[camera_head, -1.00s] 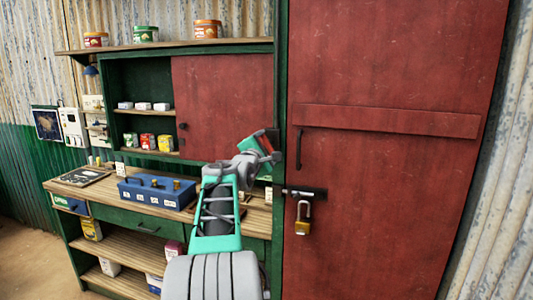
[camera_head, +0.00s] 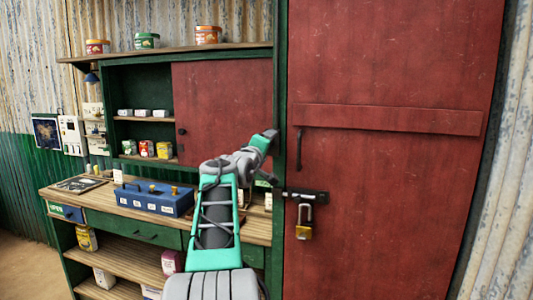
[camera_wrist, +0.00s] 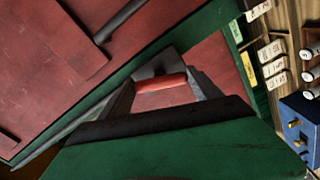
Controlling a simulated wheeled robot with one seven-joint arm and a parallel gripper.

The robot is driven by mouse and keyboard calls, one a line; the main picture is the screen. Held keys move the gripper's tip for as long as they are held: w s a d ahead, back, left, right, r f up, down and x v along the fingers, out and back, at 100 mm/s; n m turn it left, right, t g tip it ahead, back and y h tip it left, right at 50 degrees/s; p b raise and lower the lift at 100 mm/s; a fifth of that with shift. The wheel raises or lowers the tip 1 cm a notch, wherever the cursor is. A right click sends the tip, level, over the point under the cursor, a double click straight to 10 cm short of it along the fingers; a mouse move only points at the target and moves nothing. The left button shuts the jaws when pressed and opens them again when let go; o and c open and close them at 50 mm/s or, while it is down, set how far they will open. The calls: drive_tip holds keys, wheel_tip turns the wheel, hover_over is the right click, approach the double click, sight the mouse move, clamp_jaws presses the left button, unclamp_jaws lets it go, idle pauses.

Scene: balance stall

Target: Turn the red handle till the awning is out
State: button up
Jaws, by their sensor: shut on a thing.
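The red handle (camera_wrist: 162,82) shows in the wrist view as a short red grip on a grey metal arm. My gripper (camera_head: 270,135) is shut on it, with the dark fingers on either side of the grip. In the head view my gripper is at the green post between the cabinet and the large red door, and it hides the handle there. The awning is not in view.
The red door (camera_head: 390,185) with an open-looking padlock (camera_head: 304,228) on its bolt stands close to the right. A wooden counter (camera_head: 105,200) carries a blue cash box (camera_head: 150,199). A shelf (camera_head: 175,53) with several tins runs above.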

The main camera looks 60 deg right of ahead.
drive_tip(key=shift+w+n+b, duration=0.15)
drive_tip(key=shift+n+b, duration=5.9)
drive_tip(key=shift+n, duration=11.25)
drive_tip(key=o, duration=1.4)
drive_tip(key=shift+r, duration=0.1)
